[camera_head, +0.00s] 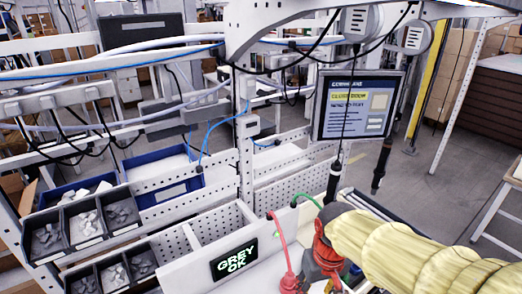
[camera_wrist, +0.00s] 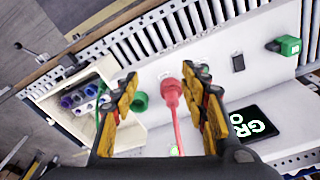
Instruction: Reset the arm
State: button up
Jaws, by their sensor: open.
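My gripper (camera_wrist: 163,86) is open in the wrist view, its yellow and black fingers apart. A red plug (camera_wrist: 171,92) with a red cable shows between the fingers against a white panel; I cannot tell its distance from them. A green ring-shaped part (camera_wrist: 140,102) is just left of the plug. In the head view my yellow-sleeved arm comes in from the right, with its red and dark end (camera_head: 325,250) low over the bench. A red cable (camera_head: 280,245) runs beside it on the left.
Grey bins (camera_head: 84,225) with parts stand at left. Two dark tools (camera_head: 333,182) (camera_head: 381,165) hang beneath a monitor (camera_head: 358,105). A green plug (camera_wrist: 288,46) is at the wrist view's right, and a pale box (camera_wrist: 50,92) at left.

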jog(key=s+d+f+m+t+b, duration=0.2)
jog(key=s+d+f+t+b, duration=0.2)
jog(key=s+b, duration=0.5)
notch_tip(320, 180, down, 2)
jog(key=d+b, duration=0.1)
jog(key=b, duration=0.4)
jog(key=shift+s+d, duration=0.15)
jog(key=shift+d, duration=0.15)
